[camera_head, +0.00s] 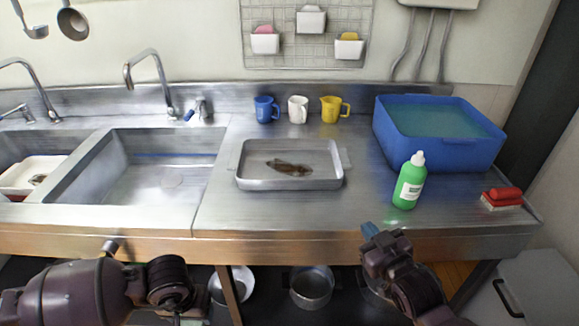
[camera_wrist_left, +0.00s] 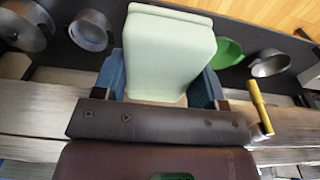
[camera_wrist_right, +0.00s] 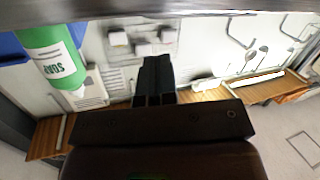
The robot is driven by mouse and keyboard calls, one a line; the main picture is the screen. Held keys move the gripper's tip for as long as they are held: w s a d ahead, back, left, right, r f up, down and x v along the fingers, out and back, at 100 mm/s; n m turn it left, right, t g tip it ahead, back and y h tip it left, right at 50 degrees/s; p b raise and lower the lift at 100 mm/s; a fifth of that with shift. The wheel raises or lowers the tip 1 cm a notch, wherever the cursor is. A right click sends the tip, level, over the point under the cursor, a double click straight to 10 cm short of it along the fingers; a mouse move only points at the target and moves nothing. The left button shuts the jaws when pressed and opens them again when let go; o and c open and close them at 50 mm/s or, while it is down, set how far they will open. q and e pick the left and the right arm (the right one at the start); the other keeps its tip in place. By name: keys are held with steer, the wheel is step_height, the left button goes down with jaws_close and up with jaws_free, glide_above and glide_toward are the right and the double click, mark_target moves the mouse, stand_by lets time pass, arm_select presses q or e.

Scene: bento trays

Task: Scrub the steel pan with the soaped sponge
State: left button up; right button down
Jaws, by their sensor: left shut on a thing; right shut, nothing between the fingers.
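The steel pan (camera_head: 335,183) is a shallow rectangular tray lying on the steel counter, with a brown stain (camera_head: 288,167) on its floor. My left gripper (camera_wrist_left: 158,85) is shut on a pale green block, which looks like the sponge (camera_wrist_left: 165,45); its blue fingers sit on either side. I cannot make out this gripper or the sponge in the head view. My right gripper (camera_head: 370,231) is shut and empty near the counter's front edge, right of the pan; its closed fingers also show in the right wrist view (camera_wrist_right: 155,80). No soap is visible on the sponge.
A green soap bottle (camera_head: 409,185) stands upright right of the pan, with a red-handled brush (camera_head: 502,198) farther right. A blue water tub (camera_head: 450,155) stands behind them. Blue (camera_head: 266,109), white (camera_head: 298,109) and yellow (camera_head: 334,109) mugs line the back. A sink (camera_head: 75,185) lies left.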

steer(key=w+a+r+n+g+y+b, duration=0.2)
steer(key=w+a+r+n, duration=0.2)
steer(key=w+a+r, duration=0.5)
steer(key=w+a+r+n+g+y+b, duration=0.1)
steer(key=w+a+r+n+g+b, duration=0.15)
steer(key=w+a+r, duration=0.6)
steer(key=g+h+b, duration=0.2)
steer(key=g+h, duration=0.6)
steer(key=g, duration=0.3)
glide_above(344, 178)
step_height(344, 178, down, 8)
steer(key=shift+f+b, duration=1)
steer(key=shift+f, duration=1.55)
arm_select(q)
steer(key=s+f+g, duration=0.1)
steer(key=s+f, duration=0.2)
steer(key=f, duration=0.5)
steer(key=s+f+g, duration=0.1)
steer(key=s+f, duration=0.2)
steer(key=f, duration=0.5)
steer(key=shift+f+g, duration=0.25)
steer(key=shift+g, duration=0.15)
arm_select(e)
steer(key=shift+r, duration=0.1)
